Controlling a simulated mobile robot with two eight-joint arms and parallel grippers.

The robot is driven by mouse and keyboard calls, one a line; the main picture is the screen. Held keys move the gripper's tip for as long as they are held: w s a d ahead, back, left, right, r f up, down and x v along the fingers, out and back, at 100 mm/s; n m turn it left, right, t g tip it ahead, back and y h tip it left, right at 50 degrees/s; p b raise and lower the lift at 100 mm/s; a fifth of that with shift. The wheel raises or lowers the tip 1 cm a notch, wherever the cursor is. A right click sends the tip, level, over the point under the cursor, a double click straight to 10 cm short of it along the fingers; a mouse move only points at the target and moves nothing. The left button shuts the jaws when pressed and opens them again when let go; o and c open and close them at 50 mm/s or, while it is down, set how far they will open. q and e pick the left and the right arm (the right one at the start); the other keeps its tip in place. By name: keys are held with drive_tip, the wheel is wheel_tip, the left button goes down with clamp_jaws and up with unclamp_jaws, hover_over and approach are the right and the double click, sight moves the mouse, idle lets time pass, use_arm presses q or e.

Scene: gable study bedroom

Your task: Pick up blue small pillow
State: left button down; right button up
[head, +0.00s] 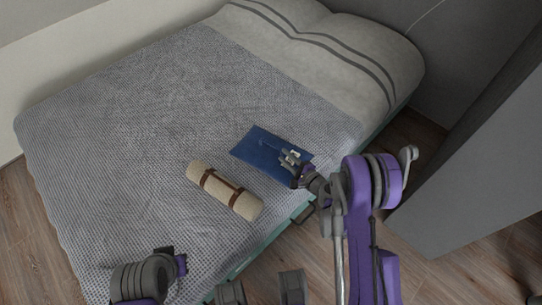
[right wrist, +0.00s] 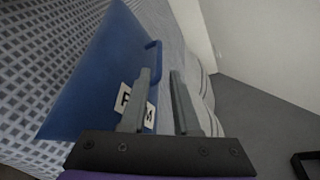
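The blue small pillow (head: 258,149) lies on the grey woven blanket of the bed, near its right side. It also shows in the right wrist view (right wrist: 98,75), with a white lettered label near its edge. My right gripper (head: 291,158) is over the pillow's right end in the head view. In the right wrist view its two fingers (right wrist: 160,75) are apart; one overlaps the pillow's edge and the gap shows no pillow clamped in it. My left arm is at the bottom left; its gripper (head: 166,252) shows only as a small dark part, its fingers unclear.
A rolled cream blanket (head: 225,190) with brown straps lies on the bed (head: 120,140) just left of the blue pillow. Large striped bed pillows (head: 310,45) are at the head end. A grey panel (head: 475,165) stands right of the bed, with wooden floor between.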

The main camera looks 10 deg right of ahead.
sight(270, 144)
drive_tip(key=x, duration=0.4)
drive_tip(key=shift+w+a, duration=0.15)
drive_tip(key=shift+w, duration=0.1)
drive_tip(key=b+x, duration=0.1)
drive_tip(key=x, duration=0.4)
drive_tip(key=shift+f, duration=0.2)
clamp_jaws()
idle(0.9)
